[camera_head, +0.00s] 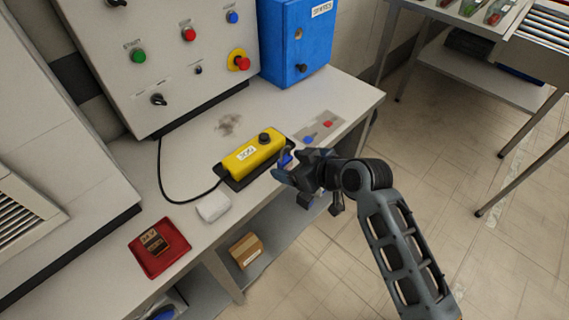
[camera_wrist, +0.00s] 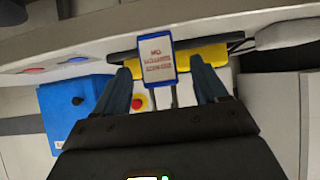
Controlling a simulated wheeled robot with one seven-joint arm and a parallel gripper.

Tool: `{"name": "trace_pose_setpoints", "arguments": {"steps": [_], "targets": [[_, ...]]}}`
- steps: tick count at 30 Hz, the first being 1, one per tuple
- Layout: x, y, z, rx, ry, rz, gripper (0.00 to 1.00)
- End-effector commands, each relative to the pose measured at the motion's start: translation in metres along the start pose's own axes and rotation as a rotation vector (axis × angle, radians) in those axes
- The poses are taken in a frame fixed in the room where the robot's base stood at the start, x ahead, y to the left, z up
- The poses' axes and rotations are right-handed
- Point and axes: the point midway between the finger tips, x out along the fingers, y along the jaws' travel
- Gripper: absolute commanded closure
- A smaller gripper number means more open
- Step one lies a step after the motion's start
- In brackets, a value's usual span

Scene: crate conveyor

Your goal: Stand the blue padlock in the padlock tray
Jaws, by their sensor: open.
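The blue padlock (camera_wrist: 157,60) shows in the wrist view as a blue-edged body with a pale lettered face and a grey shackle. It is between the two spread fingers of my gripper (camera_head: 289,170), with gaps visible at its sides. In the head view only a bit of the blue padlock (camera_head: 287,158) shows behind the gripper, by the yellow pendant. My gripper is open at the bench's front edge. The grey padlock tray (camera_head: 314,134) lies flat to the right of the pendant, with a red and a blue patch on it.
A yellow pendant (camera_head: 254,154) with a black cable lies beside the gripper. A white cloth (camera_head: 213,207) and a red tray (camera_head: 140,247) are farther left. A blue cabinet (camera_head: 290,45) and a button panel (camera_head: 165,75) stand behind. A cardboard box (camera_head: 246,251) sits on the lower shelf.

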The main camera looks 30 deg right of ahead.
Motion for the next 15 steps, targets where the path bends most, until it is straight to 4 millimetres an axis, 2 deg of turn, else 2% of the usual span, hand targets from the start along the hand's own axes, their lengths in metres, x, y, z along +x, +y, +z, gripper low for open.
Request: {"name": "trace_pose_setpoints", "arguments": {"steps": [3,6,14,15], "targets": [[0.017,0.0,-0.001,0.0,0.0,-0.001,0.28],[0.025,0.0,-0.001,0.0,0.0,-0.001,0.28],[0.028,0.0,0.0,-0.001,0.0,0.0,0.28],[0.028,0.0,0.0,-0.001,0.0,0.0,0.31]]}}
